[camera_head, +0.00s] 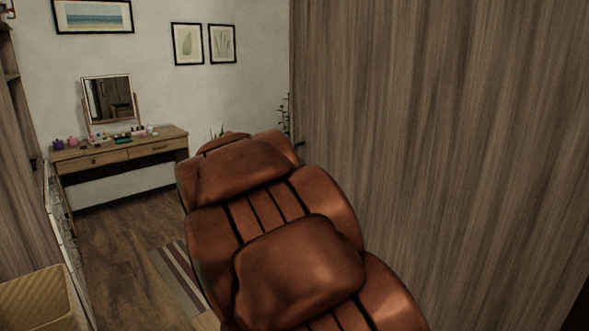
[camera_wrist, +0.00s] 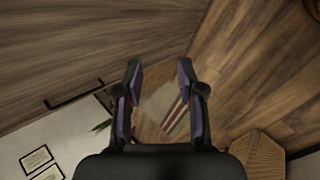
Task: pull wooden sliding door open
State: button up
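A large wood-grain panel (camera_head: 430,140), which looks like the wooden door, fills the right side of the head view. It also fills the upper left of the wrist view (camera_wrist: 90,45). There a slim black handle (camera_wrist: 75,95) lies along the panel near its lower edge. I cannot tell whether the panel stands shut or partly open. My gripper (camera_wrist: 159,80) is open in the wrist view, with nothing between its fingers. It is to the right of the handle in that picture and apart from it. The head view does not show my gripper.
A brown leather chair (camera_head: 295,275) fills the middle of the head view, in front of the panel. A dressing table (camera_head: 120,150) with a mirror stands at the back left. A woven basket (camera_head: 38,300) is front left. Bare floor (camera_head: 120,250) shows left of the chair.

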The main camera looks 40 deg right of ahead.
jog(key=w+d+r+n+t+h+b, duration=0.1)
jog(key=w+d+r+n+h+b, duration=0.2)
jog(key=w+d, duration=0.65)
jog(key=w+d+r+n+t+h+b, duration=0.1)
jog(key=w+d+r+n+t+h, duration=0.15)
jog(key=w+d+n, duration=0.55)
jog(key=w+d+f+n+t+p, duration=0.1)
jog(key=w+d+f+n+t, duration=0.1)
jog(key=w+d, duration=0.3)
jog(key=w+d+f+n+t+h, duration=0.1)
jog(key=w+d+n, duration=0.3)
jog(key=w, duration=0.4)
jog(key=w+d+f+n+t+p, duration=0.1)
jog(key=w+d+f+n+t, duration=0.1)
jog(key=w+d, duration=0.4)
jog(key=shift+w+d+f+n+t+p, duration=0.2)
jog(key=shift+w+f+n+t+p, duration=0.15)
jog(key=shift+w+f+n, duration=0.4)
jog(key=shift+d, duration=0.1)
jog(key=shift+c, duration=0.2)
grip_shut()
